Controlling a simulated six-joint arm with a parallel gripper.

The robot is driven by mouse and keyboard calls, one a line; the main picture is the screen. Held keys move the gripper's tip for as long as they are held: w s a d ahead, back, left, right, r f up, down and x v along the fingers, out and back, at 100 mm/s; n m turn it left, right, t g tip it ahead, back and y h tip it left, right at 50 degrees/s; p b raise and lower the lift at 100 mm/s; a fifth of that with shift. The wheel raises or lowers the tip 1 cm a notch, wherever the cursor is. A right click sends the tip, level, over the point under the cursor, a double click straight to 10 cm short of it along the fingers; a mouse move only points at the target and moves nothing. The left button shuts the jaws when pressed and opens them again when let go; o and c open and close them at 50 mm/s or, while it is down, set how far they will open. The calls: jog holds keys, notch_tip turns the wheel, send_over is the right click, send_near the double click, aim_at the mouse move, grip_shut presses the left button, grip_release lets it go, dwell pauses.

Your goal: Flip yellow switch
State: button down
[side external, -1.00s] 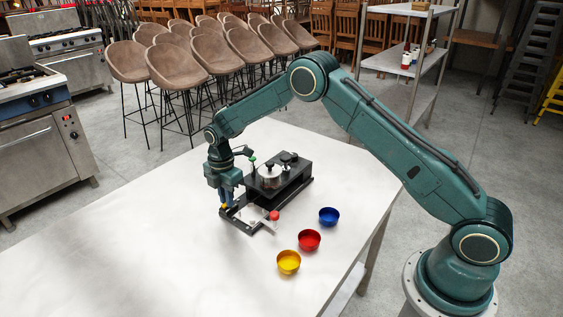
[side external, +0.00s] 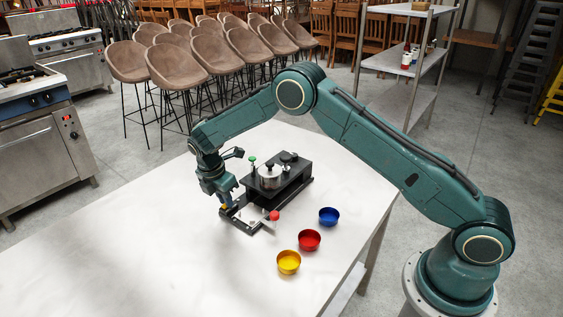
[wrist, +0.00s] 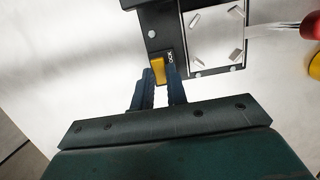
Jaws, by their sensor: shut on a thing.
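The yellow switch (wrist: 157,68) is a small rocker on the black panel (wrist: 150,22), beside white lettering. In the side external view, the panel (side external: 240,226) lies at the front left of the black apparatus, and the switch is largely hidden by the fingers. My gripper (wrist: 158,84) comes from below in the wrist view, its two blue fingers either side of the switch's lower part, shut on it. In the side external view, my gripper (side external: 227,200) points down and tilts at the panel's left end.
Blue (side external: 329,216), red (side external: 309,240) and yellow (side external: 289,262) bowls stand to the right. The table's front left is clear.

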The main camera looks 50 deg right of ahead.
jog(key=c, duration=1.4)
grip_release()
jog(key=shift+r, duration=0.1)
jog(key=v, duration=1.3)
jog(key=shift+r, duration=0.35)
